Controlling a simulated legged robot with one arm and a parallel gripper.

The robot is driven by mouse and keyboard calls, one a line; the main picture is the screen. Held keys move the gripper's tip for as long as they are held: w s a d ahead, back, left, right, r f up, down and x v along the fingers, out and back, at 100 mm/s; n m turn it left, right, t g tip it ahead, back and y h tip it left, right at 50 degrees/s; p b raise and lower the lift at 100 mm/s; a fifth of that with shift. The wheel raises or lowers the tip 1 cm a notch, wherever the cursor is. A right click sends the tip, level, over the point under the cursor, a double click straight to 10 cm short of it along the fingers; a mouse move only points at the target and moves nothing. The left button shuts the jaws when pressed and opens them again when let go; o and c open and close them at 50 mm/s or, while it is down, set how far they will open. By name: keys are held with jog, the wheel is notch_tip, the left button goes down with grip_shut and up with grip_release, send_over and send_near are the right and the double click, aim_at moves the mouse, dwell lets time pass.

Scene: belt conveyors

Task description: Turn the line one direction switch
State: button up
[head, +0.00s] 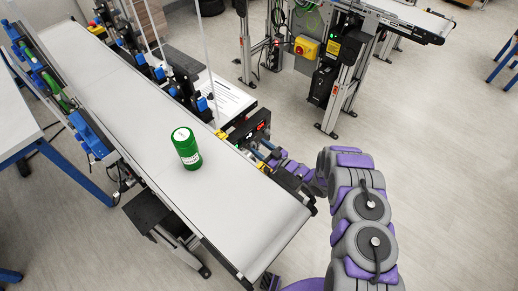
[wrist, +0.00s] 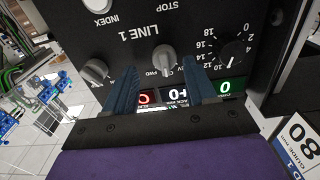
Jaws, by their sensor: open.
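In the wrist view the black LINE 1 panel (wrist: 195,25) shows upside down. The grey knob under the LINE 1 lettering (wrist: 162,58) has partly hidden lettering beside it that looks like FWD, so I take it for the line one direction switch. My gripper (wrist: 158,66) is open, with its blue fingers on either side of this knob in the picture. I cannot tell whether either finger touches it. In the head view my gripper (head: 270,154) is by the panel box at the conveyor's right side; the knob is not discernible there.
Another grey knob (wrist: 95,70) and a numbered dial (wrist: 237,50) flank the direction knob. Lit displays (wrist: 177,97) lie below, partly behind the fingers. A green can (head: 187,149) stands on the white belt (head: 120,95). A yellow box with a red button (head: 306,47) is farther back.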

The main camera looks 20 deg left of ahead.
jog(key=shift+a+f, duration=0.2)
jog(key=shift+a, duration=0.9)
jog(key=shift+d, duration=0.25)
jog(key=c, duration=1)
